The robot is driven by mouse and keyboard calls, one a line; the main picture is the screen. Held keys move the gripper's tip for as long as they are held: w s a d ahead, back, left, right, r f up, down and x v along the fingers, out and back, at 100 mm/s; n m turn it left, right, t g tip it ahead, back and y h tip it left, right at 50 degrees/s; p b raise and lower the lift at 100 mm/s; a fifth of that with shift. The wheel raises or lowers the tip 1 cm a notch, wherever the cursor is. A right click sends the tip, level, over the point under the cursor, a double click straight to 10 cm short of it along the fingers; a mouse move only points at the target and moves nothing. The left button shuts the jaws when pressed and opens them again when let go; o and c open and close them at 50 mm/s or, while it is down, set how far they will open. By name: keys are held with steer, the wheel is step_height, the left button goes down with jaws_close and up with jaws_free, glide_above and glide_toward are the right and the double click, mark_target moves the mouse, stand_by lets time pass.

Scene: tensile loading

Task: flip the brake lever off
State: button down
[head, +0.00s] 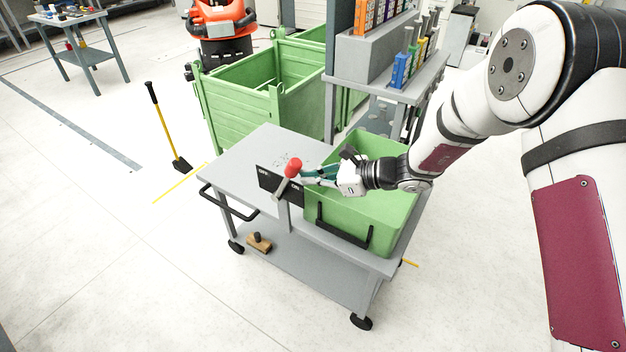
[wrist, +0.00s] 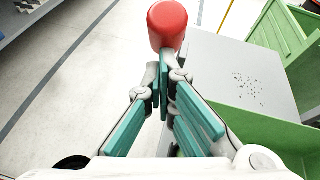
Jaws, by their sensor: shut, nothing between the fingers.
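The brake lever (head: 283,184) has a red knob (head: 293,167) on a grey arm in front of a black plate (head: 267,181) on the cart's side. The plate has white lettering at both ends, too small to read surely. The lever leans up and to the right in the head view. My gripper (head: 305,175) is shut and empty, with its teal fingertips just right of the red knob. In the wrist view the knob (wrist: 167,25) is straight beyond the closed fingertips (wrist: 164,58); I cannot tell whether they touch it.
The grey cart (head: 245,150) stands on wheels and carries a green bin (head: 350,225) under my gripper. A wooden brown block (head: 259,243) lies on its lower shelf. Green crates (head: 240,100) and a grey rack (head: 350,60) stand behind. The floor at left is mostly clear.

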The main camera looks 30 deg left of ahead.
mark_target(295, 158)
steer(key=a+r+h+p, duration=0.2)
steer(key=a, duration=0.1)
steer(key=a+r+h+p, duration=0.1)
steer(key=a+h, duration=0.1)
steer(key=shift+w+a+r+p, duration=0.1)
steer(key=shift+a+r+p, duration=0.1)
steer(key=shift+r+p, duration=0.15)
steer(key=a+h+b, duration=0.3)
steer(key=a, duration=0.5)
steer(key=shift+w+a+r+m+h, duration=0.2)
steer(key=shift+w+a+m+h, duration=0.15)
steer(key=shift+w+m, duration=0.1)
